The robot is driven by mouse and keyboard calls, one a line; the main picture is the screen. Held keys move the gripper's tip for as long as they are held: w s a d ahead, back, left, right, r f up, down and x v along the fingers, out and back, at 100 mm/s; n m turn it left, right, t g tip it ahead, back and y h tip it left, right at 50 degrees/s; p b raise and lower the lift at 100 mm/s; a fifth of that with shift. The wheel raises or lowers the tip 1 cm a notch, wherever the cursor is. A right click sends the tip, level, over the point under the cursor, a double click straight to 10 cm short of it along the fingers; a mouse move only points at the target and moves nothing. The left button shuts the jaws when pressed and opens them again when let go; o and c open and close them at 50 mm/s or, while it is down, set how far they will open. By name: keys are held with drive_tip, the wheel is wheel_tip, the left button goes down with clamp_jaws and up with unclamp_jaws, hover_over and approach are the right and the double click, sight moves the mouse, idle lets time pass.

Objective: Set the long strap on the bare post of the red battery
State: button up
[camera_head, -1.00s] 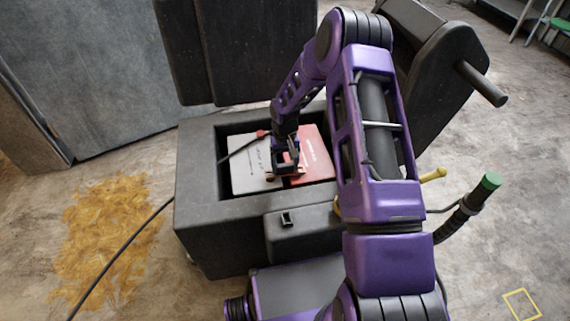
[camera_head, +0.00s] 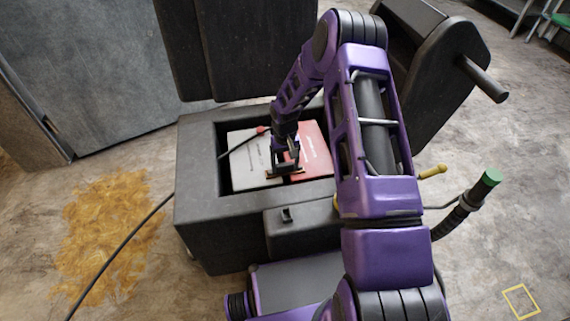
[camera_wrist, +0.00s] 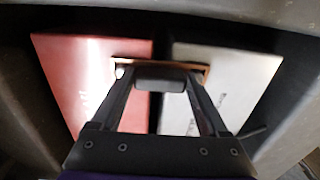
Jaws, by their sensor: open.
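The red battery (camera_head: 315,158) and the grey battery (camera_head: 248,160) lie side by side in the dark box. A copper-coloured strap (camera_wrist: 203,69) spans the gap between them in the wrist view, one end over the red battery (camera_wrist: 60,65) and the other over the grey battery (camera_wrist: 255,75). A dark block covers the strap's middle. My gripper (camera_wrist: 160,84) is open at the strap, its fingers reaching down near it. In the head view my gripper (camera_head: 285,170) hides much of the strap. The posts under the strap are hidden, so I cannot tell whether it is seated.
A black cable with a red end (camera_head: 261,130) reaches the grey battery's far side. The box's thick walls (camera_head: 197,165) closely surround the batteries. A raised dark lid (camera_head: 235,50) stands behind. A green-capped handle (camera_head: 490,179) is at right.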

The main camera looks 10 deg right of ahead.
sight(285, 164)
wheel_tip(285, 164, up, 17)
drive_tip(key=p, duration=0.2)
drive_tip(key=shift+r, duration=0.2)
idle(0.4)
